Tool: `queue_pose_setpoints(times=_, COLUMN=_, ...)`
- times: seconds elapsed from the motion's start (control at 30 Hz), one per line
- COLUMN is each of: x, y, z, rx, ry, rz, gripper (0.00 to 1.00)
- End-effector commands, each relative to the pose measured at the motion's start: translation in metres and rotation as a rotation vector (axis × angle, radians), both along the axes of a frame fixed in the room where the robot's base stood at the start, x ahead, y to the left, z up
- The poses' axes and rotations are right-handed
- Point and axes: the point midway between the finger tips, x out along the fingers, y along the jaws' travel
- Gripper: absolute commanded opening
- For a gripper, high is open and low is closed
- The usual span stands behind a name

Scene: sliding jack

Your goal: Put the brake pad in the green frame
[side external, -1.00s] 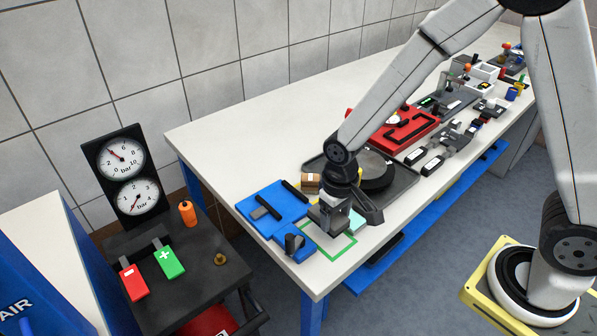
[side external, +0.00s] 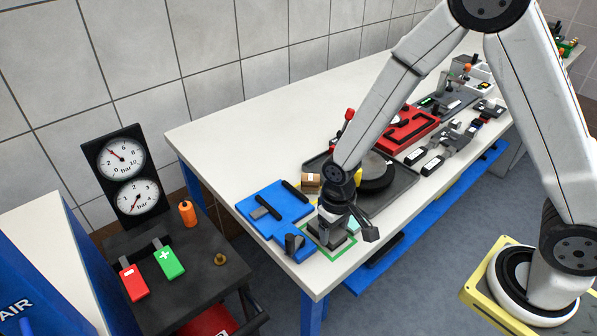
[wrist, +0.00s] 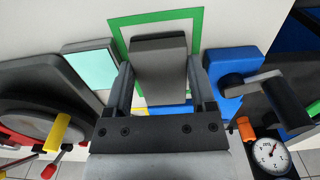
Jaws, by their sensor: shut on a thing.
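The brake pad (wrist: 158,68) is a dark grey block held between my gripper's two fingers in the wrist view. The green frame (side external: 345,250) is a thin square outline on the white table near its front corner; it also shows in the wrist view (wrist: 198,40) around the far part of the pad. My gripper (side external: 327,234) points down over the frame and is shut on the pad. In the side view the pad is low over the frame and mostly hidden by the gripper. I cannot tell whether it touches the table.
A blue fixture with a dark clamp (side external: 294,243) stands close to the left of the frame. A block with a teal top (wrist: 90,68) lies beside the frame. Behind are a blue board (side external: 272,205), a small brown box (side external: 310,181) and a tray with a dark disc (side external: 376,172).

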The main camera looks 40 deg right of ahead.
Motion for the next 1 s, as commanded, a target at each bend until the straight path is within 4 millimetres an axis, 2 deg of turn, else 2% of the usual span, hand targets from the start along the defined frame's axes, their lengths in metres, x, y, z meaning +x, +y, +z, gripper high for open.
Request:
queue_pose_setpoints(times=0.27, x=0.000, y=0.000, z=-0.002, rx=0.000, ry=0.000, rz=0.000, gripper=0.01)
queue_pose_setpoints(times=0.3, x=0.000, y=0.000, z=-0.003, rx=0.000, ry=0.001, rz=0.000, gripper=0.75)
queue_pose_setpoints(times=0.37, x=0.000, y=0.000, z=-0.002, rx=0.000, ry=0.000, rz=0.000, gripper=0.94)
queue_pose_setpoints(times=0.4, x=0.000, y=0.000, z=-0.002, rx=0.000, ry=0.000, rz=0.000, gripper=1.00)
queue_pose_setpoints(times=0.77, x=0.000, y=0.000, z=0.000, rx=0.000, ry=0.000, rz=0.000, gripper=1.00)
queue_pose_setpoints(times=1.0, x=0.000, y=0.000, z=0.013, rx=0.000, ry=-0.002, rz=0.000, gripper=1.00)
